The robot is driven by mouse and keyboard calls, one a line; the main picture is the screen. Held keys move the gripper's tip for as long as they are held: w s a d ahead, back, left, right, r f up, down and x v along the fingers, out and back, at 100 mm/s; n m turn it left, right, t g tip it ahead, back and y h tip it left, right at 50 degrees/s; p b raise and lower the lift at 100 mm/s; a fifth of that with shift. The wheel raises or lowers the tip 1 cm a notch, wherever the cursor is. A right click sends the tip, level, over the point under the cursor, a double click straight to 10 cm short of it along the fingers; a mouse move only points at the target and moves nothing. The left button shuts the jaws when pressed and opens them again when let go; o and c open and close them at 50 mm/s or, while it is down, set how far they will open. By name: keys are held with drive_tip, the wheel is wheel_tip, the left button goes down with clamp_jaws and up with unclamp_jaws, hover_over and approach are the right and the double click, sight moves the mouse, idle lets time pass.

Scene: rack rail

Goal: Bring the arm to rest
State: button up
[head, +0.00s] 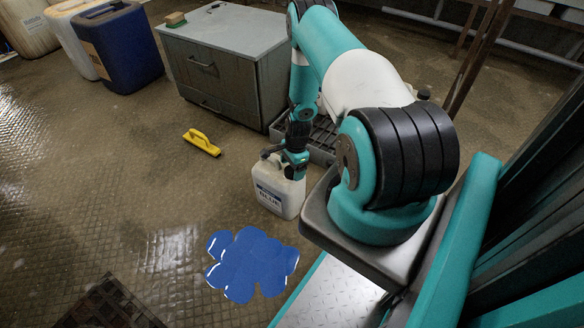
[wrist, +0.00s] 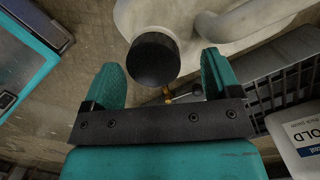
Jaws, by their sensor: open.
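My arm reaches down over the floor, and my gripper (head: 297,158) is at the top of a white jug (head: 278,188) with a label that seems to read BLUE. In the wrist view my gripper (wrist: 160,70) has its two teal fingers spread apart. The jug's round black cap (wrist: 153,60) shows between and just beyond the fingertips, with a gap to each finger. The jug's white body and handle (wrist: 250,15) fill the top of that view. I cannot tell from these views how high the fingers are above the cap.
A blue puddle (head: 250,264) lies on the floor in front of the jug. A grey cabinet (head: 222,50), a dark crate (head: 322,140) and large drums (head: 118,45) stand farther back. Another labelled white container (wrist: 300,140) is at the right.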

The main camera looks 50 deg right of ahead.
drive_tip(key=n, duration=0.5)
drive_tip(key=shift+a+g, duration=0.1)
drive_tip(key=shift+g, duration=0.3)
drive_tip(key=n, duration=0.6)
drive_tip(key=shift+g, duration=0.3)
drive_tip(key=c, duration=1.1)
drive_tip(key=shift+c, duration=0.2)
drive_tip(key=m, duration=0.4)
drive_tip(key=m+t, duration=0.1)
drive_tip(key=m, duration=0.5)
drive_tip(key=shift+w, duration=0.1)
drive_tip(key=o, duration=1.1)
